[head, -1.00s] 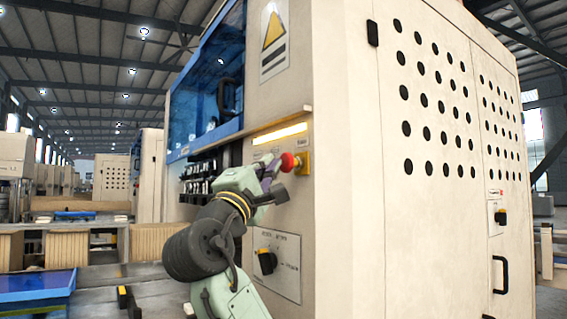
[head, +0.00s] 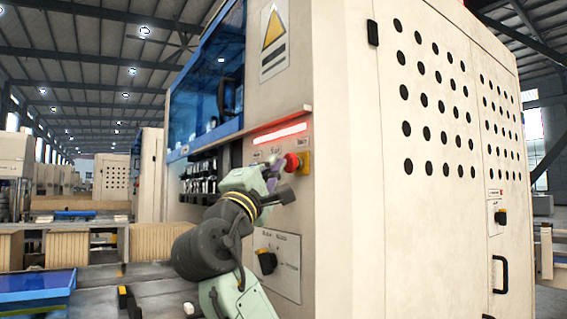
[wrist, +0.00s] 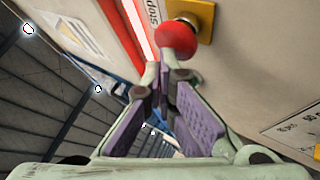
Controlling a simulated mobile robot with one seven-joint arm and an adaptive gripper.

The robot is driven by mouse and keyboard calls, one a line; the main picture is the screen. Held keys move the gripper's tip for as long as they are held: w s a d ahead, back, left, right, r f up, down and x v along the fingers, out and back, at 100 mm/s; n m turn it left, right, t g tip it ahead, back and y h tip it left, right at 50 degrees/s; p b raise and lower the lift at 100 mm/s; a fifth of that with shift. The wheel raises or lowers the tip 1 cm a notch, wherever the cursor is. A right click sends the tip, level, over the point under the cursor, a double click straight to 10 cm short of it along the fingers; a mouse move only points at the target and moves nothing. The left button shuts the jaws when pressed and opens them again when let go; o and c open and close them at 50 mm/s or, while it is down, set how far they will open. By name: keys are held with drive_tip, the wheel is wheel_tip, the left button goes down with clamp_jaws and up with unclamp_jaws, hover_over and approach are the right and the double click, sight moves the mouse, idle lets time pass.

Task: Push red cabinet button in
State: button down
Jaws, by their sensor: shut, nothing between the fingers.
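The red mushroom-shaped button (head: 291,162) sits on a yellow plate (head: 306,163) on the cabinet's (head: 340,150) front panel. In the wrist view the red button (wrist: 176,41) is at the upper middle, with its yellow plate (wrist: 203,16) behind it. My gripper (head: 276,172) is shut and empty beside the button at the panel. In the wrist view the fingertips of my gripper (wrist: 157,76) are just below and left of the button. I cannot tell whether they touch it.
A light bar (head: 280,134) glows red under a ledge above the button. A black rotary switch (head: 266,261) is on a plate lower on the panel. A blue-tinted window (head: 207,85) is up to the left. The perforated side door (head: 440,200) is at right.

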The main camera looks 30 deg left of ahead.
drive_tip(key=shift+s+a, duration=0.1)
drive_tip(key=shift+s, duration=0.05)
drive_tip(key=shift+s+a, duration=0.35)
drive_tip(key=shift+s, duration=0.45)
drive_tip(key=s, duration=0.1)
drive_tip(key=s+a, duration=0.1)
drive_tip(key=s, duration=0.1)
drive_tip(key=s+a, duration=0.1)
drive_tip(key=shift+s, duration=0.35)
idle(0.5)
